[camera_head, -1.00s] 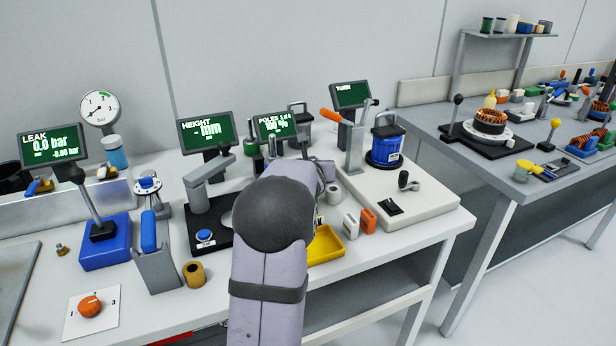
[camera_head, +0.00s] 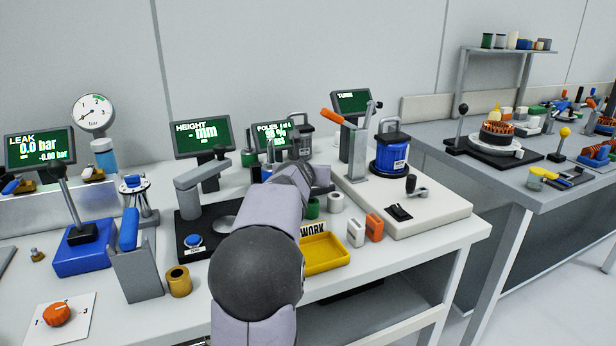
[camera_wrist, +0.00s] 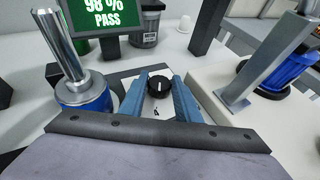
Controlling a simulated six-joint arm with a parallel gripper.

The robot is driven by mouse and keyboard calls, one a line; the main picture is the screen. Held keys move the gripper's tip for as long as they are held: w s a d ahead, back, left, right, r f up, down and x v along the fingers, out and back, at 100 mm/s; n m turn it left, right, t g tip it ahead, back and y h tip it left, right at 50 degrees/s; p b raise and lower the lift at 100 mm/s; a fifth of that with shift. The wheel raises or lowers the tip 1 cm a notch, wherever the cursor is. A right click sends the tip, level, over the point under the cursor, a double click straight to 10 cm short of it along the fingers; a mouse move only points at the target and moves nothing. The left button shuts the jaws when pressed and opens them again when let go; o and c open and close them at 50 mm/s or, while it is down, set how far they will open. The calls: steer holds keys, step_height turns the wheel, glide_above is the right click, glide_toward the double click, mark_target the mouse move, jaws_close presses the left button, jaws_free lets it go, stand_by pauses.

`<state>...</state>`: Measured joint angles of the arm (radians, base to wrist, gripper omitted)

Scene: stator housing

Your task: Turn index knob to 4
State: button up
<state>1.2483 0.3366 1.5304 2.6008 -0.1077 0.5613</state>
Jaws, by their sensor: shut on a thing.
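A round black knob (camera_wrist: 159,88), which I take to be the index knob, stands on a white plate in the wrist view. My gripper (camera_wrist: 160,80) has its two blue fingers on either side of the knob, shut on it. A small dark mark shows on the plate in front of the knob, too small to read. The knob and my fingertips are hidden behind my arm in the head view. A green screen (camera_wrist: 115,15) behind the knob reads 98 % and PASS; in the head view the same screen (camera_head: 273,136) is headed POLES.
A blue-based metal cylinder (camera_wrist: 82,90) stands left of my fingers, and a grey upright post (camera_wrist: 265,70) stands right. A yellow tray (camera_head: 325,262) lies at the bench front. An orange knob (camera_head: 57,313) on a 1-to-3 plate is far left.

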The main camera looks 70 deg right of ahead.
steer(key=o, duration=1)
steer(key=shift+a, duration=0.1)
steer(key=shift+o, duration=0.2)
steer(key=shift+a, duration=0.1)
steer(key=v, duration=0.6)
steer(key=shift+r, duration=0.2)
steer(key=shift+s+a+p, duration=0.15)
steer(key=shift+a+p, duration=0.15)
steer(key=shift+a, duration=0.2)
steer(key=shift+r, duration=0.1)
